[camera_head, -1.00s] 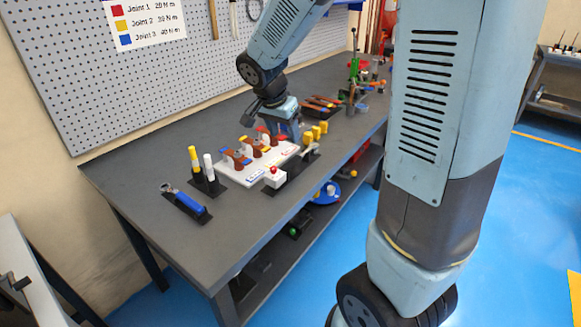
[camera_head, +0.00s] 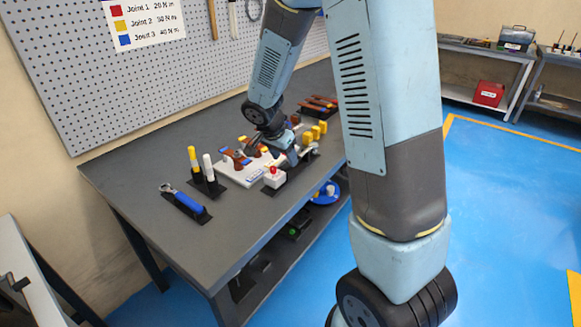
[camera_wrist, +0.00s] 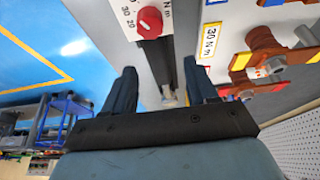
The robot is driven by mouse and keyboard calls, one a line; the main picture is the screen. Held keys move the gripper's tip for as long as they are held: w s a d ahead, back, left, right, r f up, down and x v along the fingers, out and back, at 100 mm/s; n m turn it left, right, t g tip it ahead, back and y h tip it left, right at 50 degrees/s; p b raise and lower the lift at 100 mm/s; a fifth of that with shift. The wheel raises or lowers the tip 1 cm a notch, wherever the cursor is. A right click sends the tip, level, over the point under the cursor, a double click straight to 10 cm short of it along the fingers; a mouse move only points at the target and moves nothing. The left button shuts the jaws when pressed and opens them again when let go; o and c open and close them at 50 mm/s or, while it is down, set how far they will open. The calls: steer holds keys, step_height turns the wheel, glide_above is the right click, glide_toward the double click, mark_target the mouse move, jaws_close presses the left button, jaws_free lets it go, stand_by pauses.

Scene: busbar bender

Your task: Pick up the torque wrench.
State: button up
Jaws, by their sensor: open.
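My gripper (camera_wrist: 159,68) is open, its two dark fingers on either side of a long dark tool with a grey metal end (camera_wrist: 168,95). This looks like the torque wrench; nothing is visibly clamped. It lies in line with a white dial box with a red knob (camera_wrist: 149,20), marked 20 and 30. In the head view my gripper (camera_head: 290,155) is low over the bench, just behind the white dial box (camera_head: 274,178), and hides most of the tool. A blue-handled tool (camera_head: 187,202) lies in a black holder at the bench's near left.
A white board (camera_head: 236,174) with copper-coloured joints and coloured labels is beside my gripper. A yellow and a white marker (camera_head: 208,170) stand in a black holder. Yellow blocks (camera_head: 314,132) stand to the right. The bench's front left (camera_head: 235,228) is clear.

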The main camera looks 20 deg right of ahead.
steer(key=shift+x, duration=2.65)
steer(key=shift+d+r, duration=0.1)
steer(key=shift+d, duration=0.05)
steer(key=shift+c, duration=0.3)
jaws_close()
